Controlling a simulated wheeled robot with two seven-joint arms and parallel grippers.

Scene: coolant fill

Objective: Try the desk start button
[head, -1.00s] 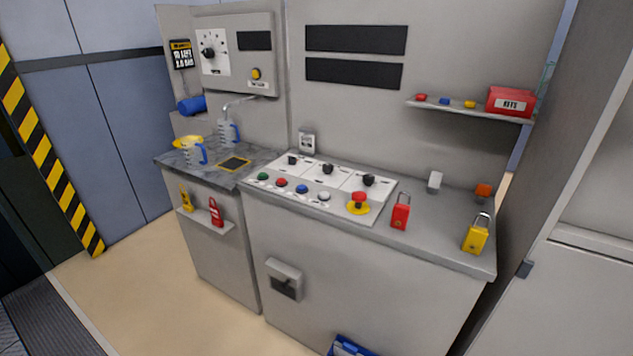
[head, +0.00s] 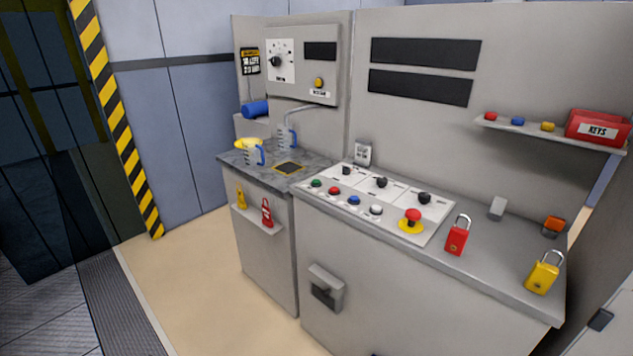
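The desk (head: 519,268) stands at centre right in the head view, with a white control panel (head: 437,207) on its top. A row of buttons runs along the panel's front: green (head: 316,183), red (head: 334,190), blue (head: 354,200) and white (head: 376,210). A red mushroom button on a yellow base (head: 411,219) is at the right end. Several black knobs (head: 382,182) sit behind the row. The labels are too small to read, so I cannot tell which button is the start button. Neither gripper is in view.
A red padlock (head: 457,239) and a yellow padlock (head: 542,273) stand on the desk's right side. A switch box (head: 325,289) juts from the desk front. Open floor (head: 190,284) lies front left.

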